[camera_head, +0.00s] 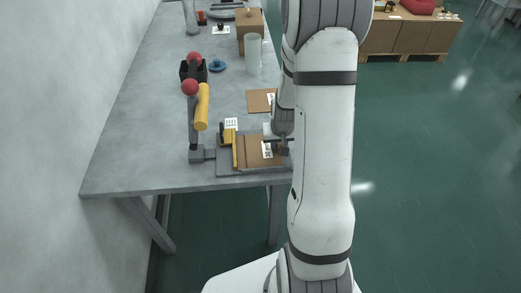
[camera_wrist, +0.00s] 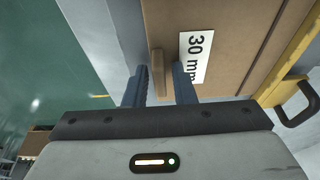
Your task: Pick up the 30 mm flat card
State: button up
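The 30 mm flat card (camera_head: 254,151) is a brown sheet with a white label, lying in a grey fixture (camera_head: 225,170) at the table's near end. In the wrist view the card (camera_wrist: 225,30) fills the upper middle, and its label reads "30 mm", partly cut off by a finger. A small brown tab (camera_wrist: 157,75) stands at the card's left edge. My gripper (camera_wrist: 159,68) is open, with one dark finger on each side of this tab and narrow gaps visible. In the head view my gripper (camera_head: 279,139) is at the card's right side, partly hidden by my arm.

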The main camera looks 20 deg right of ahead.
grip_shut()
jog(key=shift+r, duration=0.1)
